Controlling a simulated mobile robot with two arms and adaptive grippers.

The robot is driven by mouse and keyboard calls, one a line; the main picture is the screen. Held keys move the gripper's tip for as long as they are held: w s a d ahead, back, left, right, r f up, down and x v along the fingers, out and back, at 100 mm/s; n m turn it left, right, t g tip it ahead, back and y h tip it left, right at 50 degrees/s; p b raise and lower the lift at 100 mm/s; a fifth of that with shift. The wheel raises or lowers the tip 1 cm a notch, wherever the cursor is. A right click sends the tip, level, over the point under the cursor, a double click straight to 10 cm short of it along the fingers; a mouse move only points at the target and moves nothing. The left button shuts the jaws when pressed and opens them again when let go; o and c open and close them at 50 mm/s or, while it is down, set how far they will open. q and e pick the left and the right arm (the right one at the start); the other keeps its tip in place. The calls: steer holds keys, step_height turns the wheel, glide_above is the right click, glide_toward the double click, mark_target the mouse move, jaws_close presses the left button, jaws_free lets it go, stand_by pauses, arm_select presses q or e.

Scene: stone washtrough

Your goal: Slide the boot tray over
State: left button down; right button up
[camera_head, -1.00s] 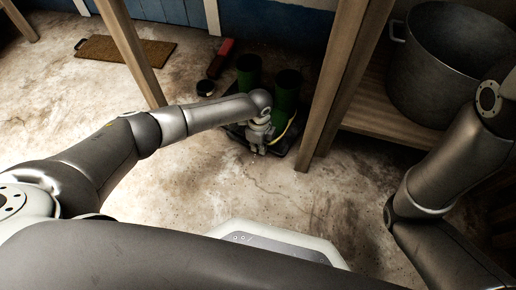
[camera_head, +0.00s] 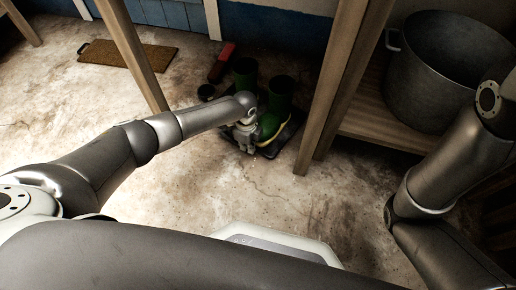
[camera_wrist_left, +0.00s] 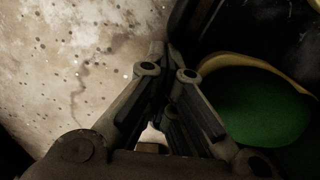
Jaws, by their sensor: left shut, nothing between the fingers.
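The dark boot tray (camera_head: 290,146) lies on the stone floor, just left of a wooden post. Two green boots stand on it: the left boot (camera_head: 246,72) and the right boot (camera_head: 280,98), which has a yellow sole edge. My left gripper (camera_head: 248,152) is shut and empty, pointing down at the tray's front left part. In the left wrist view its fingertips (camera_wrist_left: 163,52) are beside the tray's dark edge (camera_wrist_left: 190,22), and a green boot with yellow trim (camera_wrist_left: 255,105) is close on the right. I cannot tell whether they touch the tray. My right gripper is out of view.
Wooden posts (camera_head: 332,85) and (camera_head: 135,55) flank the area. A large metal pot (camera_head: 440,85) sits on a low shelf at right. A red-ended dark object (camera_head: 222,62) and a small round dark item (camera_head: 206,92) lie behind. A brown mat (camera_head: 125,55) lies far left. Front floor is clear.

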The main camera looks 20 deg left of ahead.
arm_select(q)
steer(key=shift+a, duration=0.1)
steer(key=shift+r, duration=0.15)
step_height(320, 180, up, 12)
stand_by(0.4)
steer(key=shift+f, duration=0.2)
